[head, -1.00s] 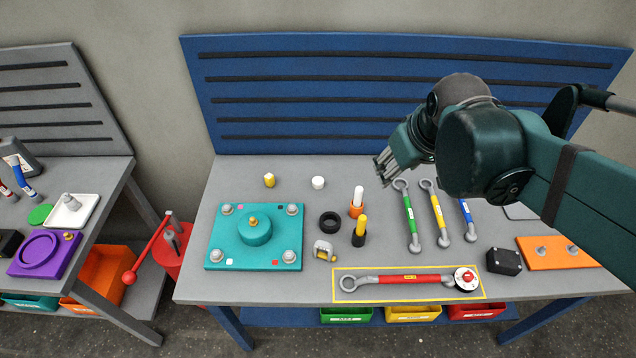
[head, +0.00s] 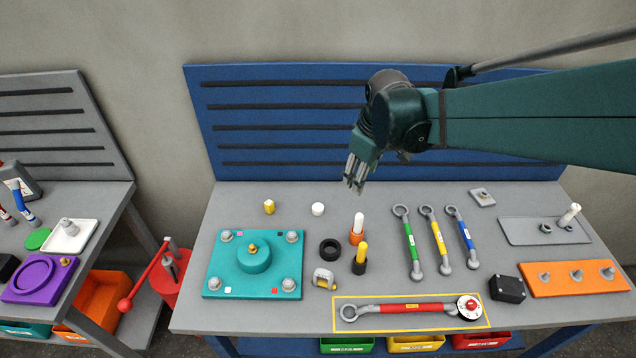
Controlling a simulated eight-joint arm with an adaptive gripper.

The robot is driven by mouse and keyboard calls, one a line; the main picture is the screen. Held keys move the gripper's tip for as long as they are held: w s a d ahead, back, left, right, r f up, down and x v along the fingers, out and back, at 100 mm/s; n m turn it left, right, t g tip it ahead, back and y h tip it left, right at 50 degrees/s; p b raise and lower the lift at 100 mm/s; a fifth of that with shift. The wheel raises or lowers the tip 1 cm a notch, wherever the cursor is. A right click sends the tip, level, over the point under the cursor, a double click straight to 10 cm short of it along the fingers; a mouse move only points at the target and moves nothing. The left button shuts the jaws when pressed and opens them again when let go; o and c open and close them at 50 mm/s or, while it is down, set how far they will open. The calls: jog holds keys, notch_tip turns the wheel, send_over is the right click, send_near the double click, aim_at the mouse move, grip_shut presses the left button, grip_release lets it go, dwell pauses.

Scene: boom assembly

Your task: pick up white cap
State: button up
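The white cap (head: 318,209) is a small white cylinder standing on the grey bench top, right of a similar yellow cap (head: 269,207). My gripper (head: 355,187) is above the back of the bench, to the right of the white cap in the picture and apart from it. Its fingers point down. Nothing shows between the fingers, but their gap is too small to judge.
A teal plate (head: 215,262) with bolts lies at left. A black ring (head: 330,249), an orange-based white-topped marker (head: 357,228) and a black-based yellow one (head: 360,258) stand near the middle. Green, yellow and blue rods lie right. A blue slotted panel (head: 280,110) rises behind.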

jog(key=w+a+f+n+g, duration=0.2)
jog(key=w+a+f+n, duration=0.2)
jog(key=w+a+f, duration=0.4)
jog(key=n+g, duration=0.1)
jog(key=n, duration=0.3)
send_near(318, 207)
jog(key=shift+f+h, duration=0.15)
jog(key=shift+h, duration=0.15)
jog(key=shift+w+a+f, duration=0.15)
jog(key=shift+a+f, duration=0.15)
jog(key=shift+f, duration=0.25)
jog(key=shift+f, duration=1.25)
jog(key=shift+f, duration=0.15)
jog(key=shift+d+f, duration=0.1)
jog(key=shift+f, duration=2.35)
